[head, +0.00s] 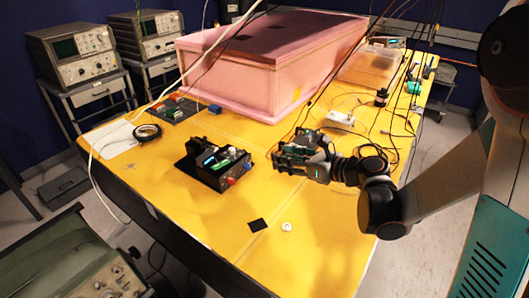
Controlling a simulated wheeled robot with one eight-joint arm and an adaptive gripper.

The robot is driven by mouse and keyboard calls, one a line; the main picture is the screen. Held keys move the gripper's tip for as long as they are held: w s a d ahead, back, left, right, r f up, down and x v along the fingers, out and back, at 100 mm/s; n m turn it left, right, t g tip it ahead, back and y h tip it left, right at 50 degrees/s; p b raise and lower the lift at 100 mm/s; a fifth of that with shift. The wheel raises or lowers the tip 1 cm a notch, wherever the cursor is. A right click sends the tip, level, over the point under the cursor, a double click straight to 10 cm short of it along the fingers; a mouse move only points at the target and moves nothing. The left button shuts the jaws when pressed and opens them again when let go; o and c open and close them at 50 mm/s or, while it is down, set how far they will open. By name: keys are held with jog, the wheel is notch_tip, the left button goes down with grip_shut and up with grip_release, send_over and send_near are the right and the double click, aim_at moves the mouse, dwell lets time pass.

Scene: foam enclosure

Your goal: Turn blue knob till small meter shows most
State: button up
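A small black instrument box (208,178) stands on the yellow table. Its front right side carries a red knob (231,181) and a blue knob (246,167). A small pale display (209,160), possibly the small meter, shows on top next to a green part; its reading is too small to make out. My gripper (279,160) is just right of the box, at about the height of the blue knob, with its fingers pointing left. A gap shows between gripper and knob. The fingers are too small and dark to tell whether they are open or shut.
A large pink foam box (250,75) fills the back of the yellow table (300,255). A black tape roll (147,132), a green circuit board (172,109) and a white box (341,119) lie around. Cables hang over the right side. The front of the table is mostly clear.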

aim_at(250, 167)
jog(key=shift+n+g, duration=0.8)
jog(key=shift+n, duration=0.1)
jog(key=f, duration=0.4)
jog(key=shift+s+d+f, duration=0.25)
jog(key=shift+s+d, duration=0.05)
jog(key=shift+d, duration=0.05)
jog(key=b+x, duration=0.3)
jog(key=x, duration=1)
jog(key=shift+w+a+f+b, duration=0.1)
jog(key=shift+w+a+b, duration=0.05)
jog(key=shift+w+b, duration=0.15)
jog(key=shift+s, duration=0.1)
jog(key=shift+c, duration=0.6)
grip_shut()
